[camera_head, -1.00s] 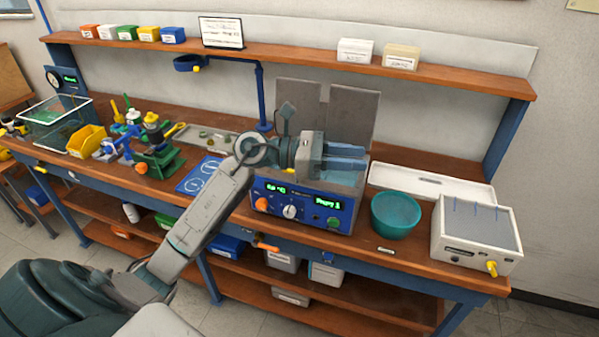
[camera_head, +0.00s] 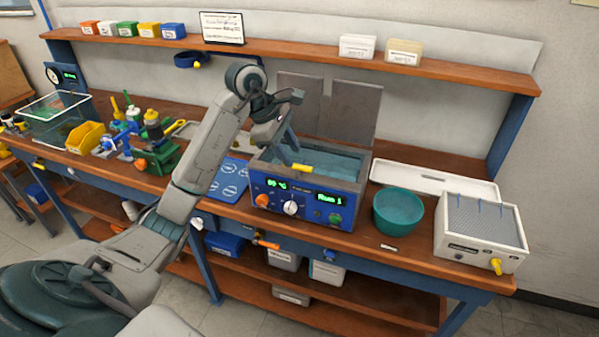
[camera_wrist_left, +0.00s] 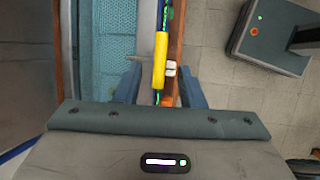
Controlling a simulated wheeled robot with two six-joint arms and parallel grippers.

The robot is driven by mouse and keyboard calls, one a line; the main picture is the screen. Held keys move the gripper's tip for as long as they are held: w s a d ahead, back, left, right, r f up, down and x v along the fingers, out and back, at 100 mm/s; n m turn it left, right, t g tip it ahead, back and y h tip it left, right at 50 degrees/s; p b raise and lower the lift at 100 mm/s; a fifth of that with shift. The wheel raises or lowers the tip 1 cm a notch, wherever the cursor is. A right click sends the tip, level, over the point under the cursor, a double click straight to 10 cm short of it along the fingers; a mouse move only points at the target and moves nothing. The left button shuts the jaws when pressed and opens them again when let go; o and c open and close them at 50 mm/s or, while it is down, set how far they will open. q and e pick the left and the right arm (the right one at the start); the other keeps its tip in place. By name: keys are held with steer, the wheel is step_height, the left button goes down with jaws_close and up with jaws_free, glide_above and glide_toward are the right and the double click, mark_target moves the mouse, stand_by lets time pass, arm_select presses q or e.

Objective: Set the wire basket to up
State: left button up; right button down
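The wire basket (camera_wrist_left: 107,45) shows as blue mesh inside the bath in the left wrist view. Its yellow handle (camera_head: 302,168) is at the bath's front rim, above the blue control panel; it also shows in the wrist view (camera_wrist_left: 161,55). The basket sits low in the bath (camera_head: 345,158), and the water tint makes its exact height hard to tell. My left gripper (camera_head: 292,146) points down over the left part of the bath. In the wrist view its two fingers (camera_wrist_left: 160,86) are apart, with the handle's near end between them in the picture; contact is not visible. My right gripper is out of view.
Grey lid panels (camera_head: 350,110) stand upright behind the bath. A teal bowl (camera_head: 398,212), a white tray (camera_head: 435,183) and a white box unit with a yellow tap (camera_head: 482,232) are to the right. A blue mat (camera_head: 229,178) lies to the left.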

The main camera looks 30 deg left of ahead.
mark_target(298, 165)
arm_select(q)
steer(key=p+x, duration=0.2)
steer(key=x, duration=0.2)
steer(key=shift+w+d+f, duration=0.1)
steer(key=shift+d+f, duration=0.05)
steer(key=shift+f, duration=0.05)
steer(key=shift+x, duration=0.8)
jaws_close()
